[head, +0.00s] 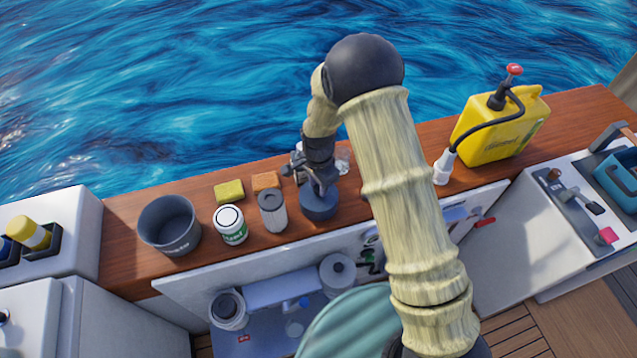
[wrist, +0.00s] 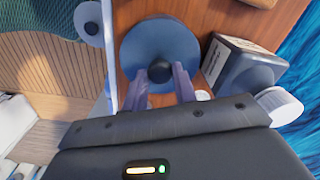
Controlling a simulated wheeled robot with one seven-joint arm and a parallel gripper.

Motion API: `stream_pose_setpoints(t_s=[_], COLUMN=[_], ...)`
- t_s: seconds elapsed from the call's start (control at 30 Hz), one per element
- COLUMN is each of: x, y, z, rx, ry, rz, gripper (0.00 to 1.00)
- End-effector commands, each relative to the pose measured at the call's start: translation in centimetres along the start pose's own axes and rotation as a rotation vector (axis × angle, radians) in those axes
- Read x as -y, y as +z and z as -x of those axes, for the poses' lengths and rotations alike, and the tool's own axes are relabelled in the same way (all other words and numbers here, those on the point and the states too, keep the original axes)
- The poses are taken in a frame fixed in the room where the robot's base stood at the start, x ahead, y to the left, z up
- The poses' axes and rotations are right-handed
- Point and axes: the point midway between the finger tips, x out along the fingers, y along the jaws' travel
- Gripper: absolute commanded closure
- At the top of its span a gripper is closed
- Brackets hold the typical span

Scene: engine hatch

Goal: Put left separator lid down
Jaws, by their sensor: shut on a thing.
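The separator lid is a round blue-grey disc (head: 319,206) with a dark knob in its middle. It also shows in the wrist view (wrist: 140,45). My gripper (wrist: 160,76) is shut on the lid's knob, one finger on each side. In the head view my gripper (head: 321,186) is over the wooden ledge with the lid beneath it. I cannot tell whether the lid touches the wood. The left separator (head: 228,309) stands uncovered in the hatch below. The right separator (head: 338,270) has a grey top with a dark centre.
On the wooden ledge (head: 125,220), left of the lid, stand a grey filter cylinder (head: 272,212), a white-green can (head: 231,226), a dark bucket (head: 170,226) and two sponges. A yellow jug (head: 497,125) stands at right. The ledge between lid and jug looks partly hidden by my arm.

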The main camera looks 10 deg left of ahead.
Motion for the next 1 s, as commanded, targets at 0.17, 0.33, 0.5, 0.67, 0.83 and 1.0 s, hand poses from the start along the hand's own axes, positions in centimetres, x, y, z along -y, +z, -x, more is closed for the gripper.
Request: stream_pose_setpoints(t_s=[0.17, 0.33, 0.5, 0.67, 0.83, 1.0], x=[0.1, 0.0, 0.0, 0.0, 0.0, 0.1], y=[0.0, 0.0, 0.0, 0.0, 0.0, 0.0], z=[-0.2, -0.4, -0.4, -0.4, -0.1, 1.1], rx=[0.000, 0.000, 0.000, 0.000, 0.000, -0.001], ry=[-0.002, -0.001, -0.001, -0.001, -0.001, -0.003], rz=[0.000, 0.000, -0.001, -0.001, -0.001, -0.001], gripper=[1.00, 1.00, 0.51, 0.51, 0.51, 0.51])
